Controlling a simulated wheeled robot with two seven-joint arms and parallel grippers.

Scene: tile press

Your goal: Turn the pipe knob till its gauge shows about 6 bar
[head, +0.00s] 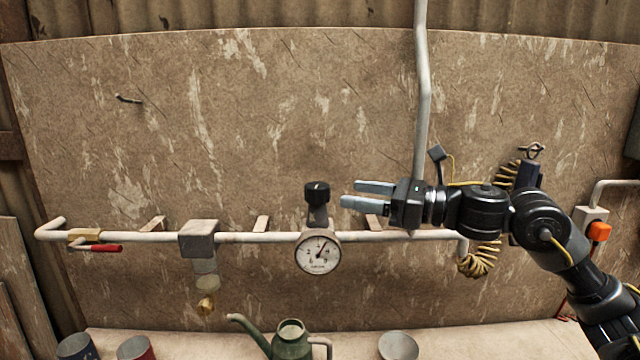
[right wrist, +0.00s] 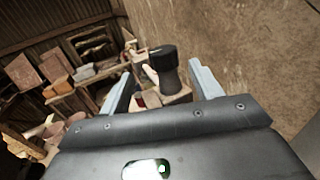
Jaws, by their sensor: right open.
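The black pipe knob (head: 317,191) stands on a grey neck above the white pipe. Below it is the round white gauge (head: 318,254), whose needle points up and slightly right; its numbers are too small to read surely. My right gripper (head: 344,194) is open and empty just right of the knob, level with it, its fingers pointing left and not around it. In the right wrist view the knob (right wrist: 163,57) shows ahead, between the lines of the two open fingers (right wrist: 161,88). My left gripper is out of view.
The white pipe (head: 265,237) runs along the wall board. It carries a red-handled valve (head: 105,248) and a grey block (head: 199,238) to the left. A vertical pipe (head: 423,110) rises behind my right gripper. A green watering can (head: 289,338) and tins stand below.

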